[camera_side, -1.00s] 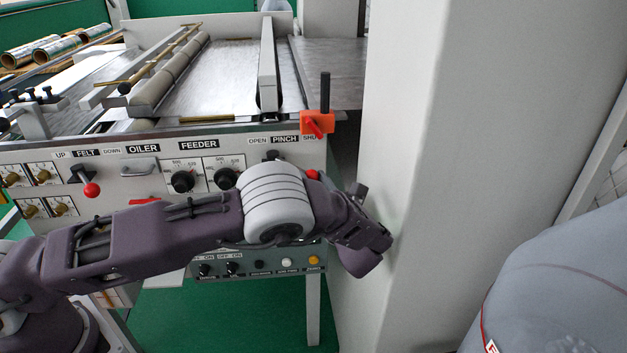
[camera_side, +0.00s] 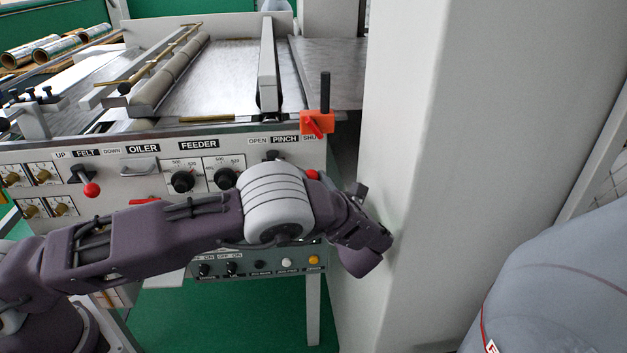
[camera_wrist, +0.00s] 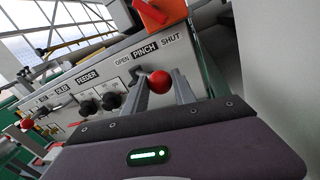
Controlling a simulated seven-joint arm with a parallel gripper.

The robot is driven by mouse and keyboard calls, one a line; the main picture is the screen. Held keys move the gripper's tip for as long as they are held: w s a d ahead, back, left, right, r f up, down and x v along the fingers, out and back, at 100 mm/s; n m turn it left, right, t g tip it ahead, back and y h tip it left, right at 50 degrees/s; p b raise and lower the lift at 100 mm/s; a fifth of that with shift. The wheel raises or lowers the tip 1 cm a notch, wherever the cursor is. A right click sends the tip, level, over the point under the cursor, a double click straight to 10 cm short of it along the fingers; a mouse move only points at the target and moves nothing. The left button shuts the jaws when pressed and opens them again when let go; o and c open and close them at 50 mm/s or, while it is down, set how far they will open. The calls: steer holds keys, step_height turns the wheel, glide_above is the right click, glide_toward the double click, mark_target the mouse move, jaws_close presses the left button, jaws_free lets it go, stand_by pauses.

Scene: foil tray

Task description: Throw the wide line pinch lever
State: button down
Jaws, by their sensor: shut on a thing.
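The pinch lever has a red ball knob (camera_wrist: 160,82), seen in the wrist view just below the OPEN / PINCH / SHUT label (camera_wrist: 145,50). In the side view the knob (camera_side: 312,174) shows just above my arm, below and right of the lever's dark pivot (camera_side: 273,156), on the SHUT side of the label. My gripper (camera_wrist: 160,78) has its two grey fingers on either side of the knob, shut on it. In the side view my arm hides the fingers and most of the lever.
The felt lever (camera_side: 91,189) with its red knob and the feeder dials (camera_side: 183,181) are left on the same panel. An orange block (camera_side: 317,122) with a black post sits above the lever. A large pale column (camera_side: 430,150) stands close to the right of my wrist.

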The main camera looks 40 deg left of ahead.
steer(key=shift+s, duration=0.1)
stand_by(0.5)
steer(key=s+a+m+t+h, duration=0.5)
steer(key=s+a+h, duration=0.1)
steer(key=s+a, duration=0.6)
steer(key=shift+s+a+m+t+h, duration=0.3)
steer(key=shift+a+m+t, duration=0.1)
steer(key=shift+a, duration=0.75)
steer(key=shift+r, duration=0.1)
steer(key=c, duration=1)
jaws_free()
steer(key=shift+a, duration=0.1)
steer(key=shift+c, duration=0.2)
steer(key=shift+w, duration=0.1)
steer(key=shift+d, duration=0.2)
